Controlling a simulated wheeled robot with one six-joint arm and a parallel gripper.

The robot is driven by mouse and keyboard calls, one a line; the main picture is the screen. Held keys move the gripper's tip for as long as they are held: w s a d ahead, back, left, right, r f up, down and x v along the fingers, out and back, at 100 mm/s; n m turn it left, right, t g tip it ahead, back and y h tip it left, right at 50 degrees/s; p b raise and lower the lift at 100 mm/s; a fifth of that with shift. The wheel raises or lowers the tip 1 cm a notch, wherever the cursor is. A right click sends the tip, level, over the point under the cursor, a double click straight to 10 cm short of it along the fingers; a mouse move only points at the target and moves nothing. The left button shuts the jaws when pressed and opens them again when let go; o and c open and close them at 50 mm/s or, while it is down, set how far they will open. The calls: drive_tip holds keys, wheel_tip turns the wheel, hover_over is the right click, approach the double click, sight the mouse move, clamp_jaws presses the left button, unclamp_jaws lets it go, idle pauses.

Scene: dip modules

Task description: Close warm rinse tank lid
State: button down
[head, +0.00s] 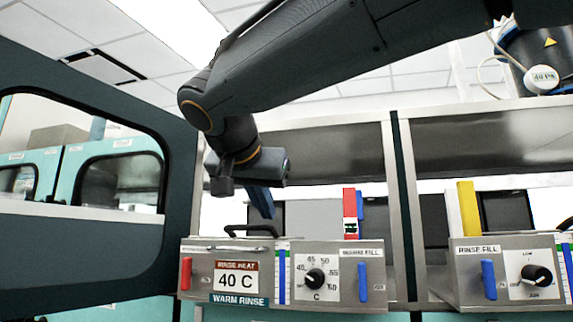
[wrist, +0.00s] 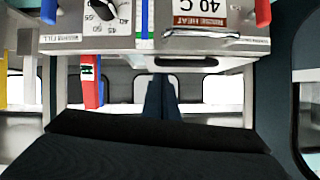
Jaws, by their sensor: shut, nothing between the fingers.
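The warm rinse tank (head: 212,300) shows its metal front panel at the lower middle of the head view, with a "RINSE HEAT 40 C" sign and a "WARM RINSE" label. The panel (wrist: 270,45) appears upside down at the top of the wrist view. A black arched handle (head: 251,230) rises just behind the panel's top edge; it may belong to the lid. The lid's surface is hidden, so I cannot tell its angle. My gripper (head: 262,203) has blue fingers, shut and empty, pointing down above the panel near the handle. The fingers (wrist: 161,98) also show in the wrist view.
A red-and-white block (head: 350,212) stands behind the panel. The panel bears a dial (head: 315,278), a red lever (head: 186,273) and a blue lever (head: 363,282). A rinse fill unit (head: 470,290) stands right. A dark frame post (head: 404,200) and a dark-framed door (head: 180,190) flank the tank.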

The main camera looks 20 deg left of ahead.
drive_tip(key=shift+s+f+b, duration=0.25)
drive_tip(key=shift+f+b, duration=0.5)
drive_tip(key=shift+f, duration=0.3)
drive_tip(key=r+p+v, duration=0.1)
drive_tip(key=p+v, duration=0.1)
drive_tip(key=v, duration=0.9)
drive_tip(key=shift+d+r, duration=0.25)
drive_tip(key=shift+r, duration=0.15)
drive_tip(key=shift+w+f, duration=0.1)
